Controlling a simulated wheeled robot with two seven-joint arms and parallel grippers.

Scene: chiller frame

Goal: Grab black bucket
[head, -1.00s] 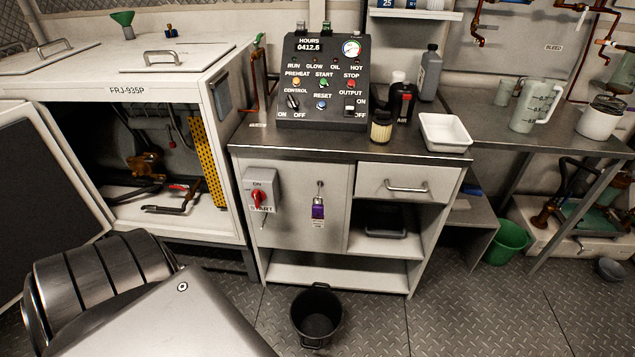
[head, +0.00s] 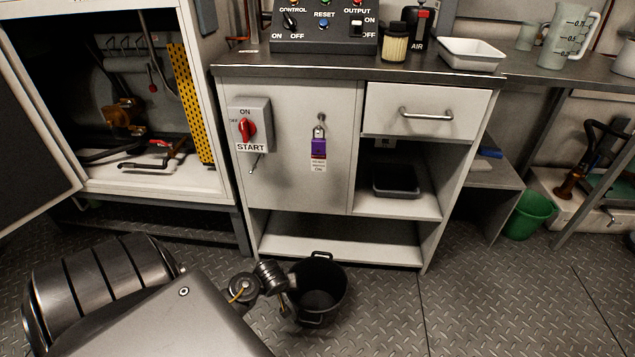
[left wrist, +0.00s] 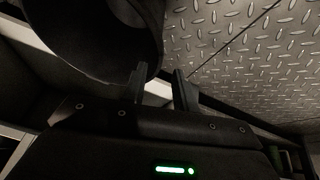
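The black bucket (head: 324,284) stands upright on the floor in front of the cabinet, its open top facing up and lugs or handles at its front and back. My left arm comes in from the lower left in the head view, and its wrist is at the bucket's left side. In the left wrist view the bucket (left wrist: 85,40) fills the upper left as a dark round shape. My left gripper (left wrist: 160,70) has its two fingers apart with nothing seen held between them. One finger overlaps the bucket's edge in this view; contact cannot be told. My right gripper is out of view.
The grey cabinet (head: 289,185) with an open lower shelf (head: 340,250) stands right behind the bucket. An opened white enclosure (head: 150,183) is at the left. A green bucket (head: 528,217) stands under the bench at right. The tread-plate floor (head: 480,310) right of the bucket is clear.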

